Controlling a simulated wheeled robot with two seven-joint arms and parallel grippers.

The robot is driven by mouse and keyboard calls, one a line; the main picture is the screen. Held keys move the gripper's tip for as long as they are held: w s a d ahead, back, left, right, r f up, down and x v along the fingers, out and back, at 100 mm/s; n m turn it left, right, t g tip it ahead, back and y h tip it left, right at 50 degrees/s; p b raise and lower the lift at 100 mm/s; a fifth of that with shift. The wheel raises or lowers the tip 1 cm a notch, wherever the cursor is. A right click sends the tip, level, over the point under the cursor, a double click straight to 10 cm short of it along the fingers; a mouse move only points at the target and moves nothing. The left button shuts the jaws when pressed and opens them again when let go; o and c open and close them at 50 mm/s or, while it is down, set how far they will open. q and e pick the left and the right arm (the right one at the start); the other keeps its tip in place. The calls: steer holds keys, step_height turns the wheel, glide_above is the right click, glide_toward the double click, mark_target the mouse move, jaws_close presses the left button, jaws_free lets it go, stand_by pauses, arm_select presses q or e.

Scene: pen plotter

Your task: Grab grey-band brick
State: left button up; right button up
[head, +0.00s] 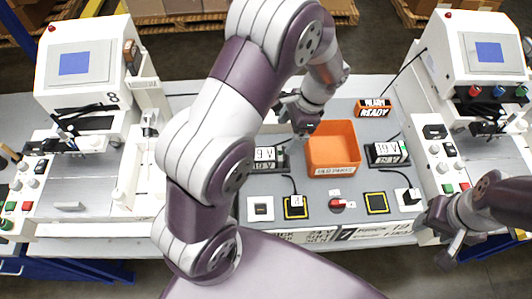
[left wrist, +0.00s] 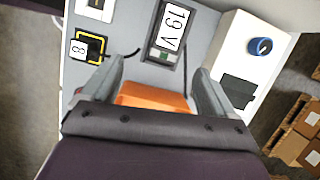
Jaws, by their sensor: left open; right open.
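Two dark power bricks with white labels lie on the grey bench panel, one on each side of an orange bin (head: 333,148). The left brick (head: 265,156) is partly hidden by my left arm; the right brick (head: 388,153) is in plain view. I cannot tell for sure which has the grey band. My left gripper (head: 301,132) is open and empty above the panel, between the left brick and the bin. In the left wrist view a brick labelled 19 V (left wrist: 168,32) lies beyond the open fingers (left wrist: 155,75). My right gripper (head: 447,246) is open and empty at the lower right.
White machines (head: 82,68) stand left and right (head: 487,60) of the panel. Along the panel's front are a white pad (head: 260,208), a yellow-framed pad with a tagged plug (head: 296,207), a red switch (head: 337,204) and a bare yellow-framed pad (head: 376,203). Thin cables cross the panel.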

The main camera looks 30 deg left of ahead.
mark_target(268, 154)
arm_select(q)
steer(key=f+b, duration=0.1)
steer(key=a+f+m+b, duration=0.1)
steer(key=w+f+b, duration=0.1)
steer(key=shift+a+f+m+y, duration=0.2)
steer(key=shift+m+y, duration=0.1)
steer(key=shift+y, duration=0.1)
steer(key=shift+s+a+f+p, duration=0.35)
steer(key=shift+s+p, duration=0.05)
steer(key=shift+p, duration=0.2)
steer(key=p+x, duration=0.2)
steer(key=x, duration=0.5)
steer(key=shift+s+a+f, duration=0.1)
steer(key=shift+f, duration=0.3)
steer(key=shift+f, duration=0.25)
steer(key=c, duration=1.4)
